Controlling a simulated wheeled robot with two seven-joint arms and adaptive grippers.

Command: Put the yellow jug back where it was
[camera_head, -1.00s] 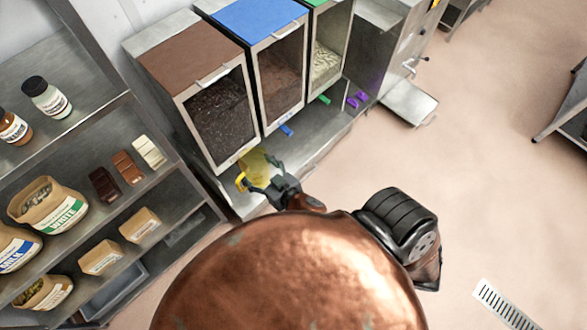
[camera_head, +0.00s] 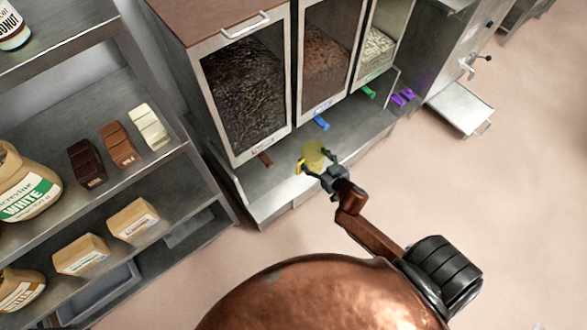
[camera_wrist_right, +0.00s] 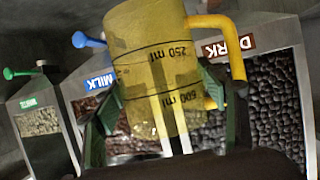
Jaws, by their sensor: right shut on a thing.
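The yellow jug (camera_head: 313,153) is see-through, with a yellow handle at its left in the head view. My right gripper (camera_head: 325,172) is shut on it and holds it in front of the dispensers, over or near the front edge of their steel shelf. In the right wrist view the jug (camera_wrist_right: 150,75) stands between the two fingers of the gripper (camera_wrist_right: 160,120), with 250 ml and 500 ml marks upside down and its handle at upper right. I cannot tell from the head view whether the jug touches the shelf. My left gripper is not in view.
Dark (camera_head: 245,95), milk (camera_head: 325,55) and white (camera_head: 378,50) chocolate dispensers stand on the steel shelf (camera_head: 285,185), with coloured levers below. Open floor lies at right.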

